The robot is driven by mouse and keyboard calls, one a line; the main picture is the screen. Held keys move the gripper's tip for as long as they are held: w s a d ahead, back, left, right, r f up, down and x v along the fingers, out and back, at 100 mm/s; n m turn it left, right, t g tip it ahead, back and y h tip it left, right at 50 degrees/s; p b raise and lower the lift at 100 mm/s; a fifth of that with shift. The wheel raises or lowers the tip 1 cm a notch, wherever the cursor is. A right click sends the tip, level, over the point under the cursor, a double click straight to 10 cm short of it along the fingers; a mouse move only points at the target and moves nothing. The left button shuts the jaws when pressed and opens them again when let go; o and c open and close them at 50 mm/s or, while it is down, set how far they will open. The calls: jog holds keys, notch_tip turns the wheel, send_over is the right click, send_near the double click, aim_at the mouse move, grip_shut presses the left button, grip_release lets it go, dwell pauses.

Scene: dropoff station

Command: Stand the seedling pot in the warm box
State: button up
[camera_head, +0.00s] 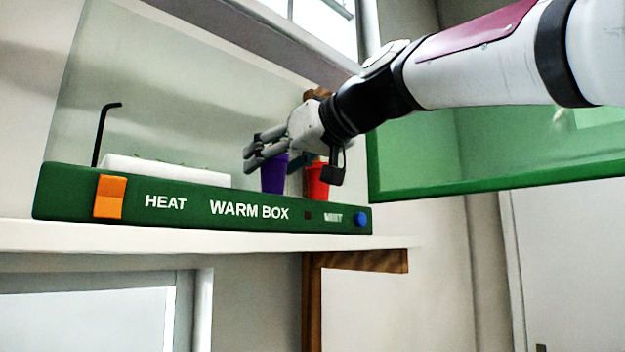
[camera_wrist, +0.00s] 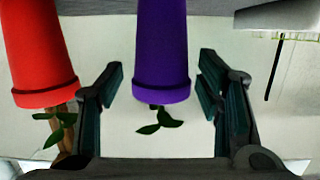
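The warm box (camera_head: 130,202) has a green front edge with an orange HEAT switch and a blue knob, and clear walls. A purple seedling pot (camera_head: 274,174) stands behind its front edge, its base hidden. In the wrist view the purple pot (camera_wrist: 161,50) appears upside down, with green leaves at its rim. My gripper (camera_head: 256,152) is at the pot's upper part. Its fingers (camera_wrist: 160,85) are open, one on each side of the pot, with visible gaps.
A red pot (camera_head: 317,181) with a seedling is close to the purple one; it also shows in the wrist view (camera_wrist: 38,50). A white tray (camera_head: 165,172) and a black hooked rod (camera_head: 97,138) are at the left. A green-framed clear panel (camera_head: 490,193) stands open at the right.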

jog(key=shift+s+d+r, duration=0.1)
jog(key=shift+r, duration=0.1)
jog(key=b+v, duration=0.3)
jog(key=v, duration=0.9)
jog(key=s+d+f+m+g+h, duration=0.1)
jog(key=s+d+f+m+h, duration=0.2)
jog(key=d+f, duration=0.4)
jog(key=s+d+f+m+g+h, duration=0.2)
jog(key=s+d+f+h, duration=0.3)
jog(key=f, duration=2)
jog(key=s+d+f+m+g+h, duration=0.1)
jog(key=s+d+f+m+h, duration=0.3)
jog(key=d+f, duration=0.5)
notch_tip(320, 180, down, 8)
jog(key=shift+s+f+m+g, duration=0.1)
jog(key=shift+s+m+g, duration=0.3)
jog(key=shift+s, duration=0.2)
